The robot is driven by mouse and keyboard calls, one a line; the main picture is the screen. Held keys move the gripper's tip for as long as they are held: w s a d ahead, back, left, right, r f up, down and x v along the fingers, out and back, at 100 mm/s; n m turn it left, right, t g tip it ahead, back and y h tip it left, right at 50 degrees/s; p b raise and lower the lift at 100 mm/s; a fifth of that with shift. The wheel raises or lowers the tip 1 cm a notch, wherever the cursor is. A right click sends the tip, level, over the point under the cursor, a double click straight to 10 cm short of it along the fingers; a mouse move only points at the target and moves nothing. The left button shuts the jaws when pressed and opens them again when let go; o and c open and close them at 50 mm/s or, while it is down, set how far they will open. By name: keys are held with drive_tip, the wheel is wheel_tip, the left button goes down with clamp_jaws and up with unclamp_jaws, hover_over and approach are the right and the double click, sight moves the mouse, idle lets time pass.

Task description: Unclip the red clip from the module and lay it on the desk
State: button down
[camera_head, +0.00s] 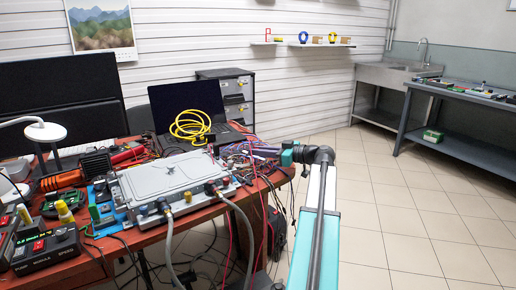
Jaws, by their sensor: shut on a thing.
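The module (168,182) is a flat silver-grey box near the front of the desk (88,240). It has round connectors and grey hoses on its front side. A small red piece (211,186) shows at its right front corner; I cannot tell whether it is the red clip. My gripper (256,152) reaches in from the right over the desk's right end, apart from the module and to its right. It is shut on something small. The held thing is too small and too mixed with the wires behind it to make out.
Loose coloured wires (240,166) crowd the desk's right end. A laptop (188,108) with a coiled yellow cable (190,126) stands behind the module. Control boxes (45,248) and tools fill the left side. Little of the desk top is bare. The tiled floor at right is open.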

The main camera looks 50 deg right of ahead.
drive_tip(key=shift+f, duration=0.95)
drive_tip(key=c, duration=1.6)
unclamp_jaws()
drive_tip(key=shift+c, duration=0.2)
drive_tip(key=p+v, duration=0.1)
drive_tip(key=v, duration=1.3)
drive_tip(key=shift+f+p, duration=0.1)
drive_tip(key=shift+p, duration=0.3)
drive_tip(key=shift+s, duration=0.1)
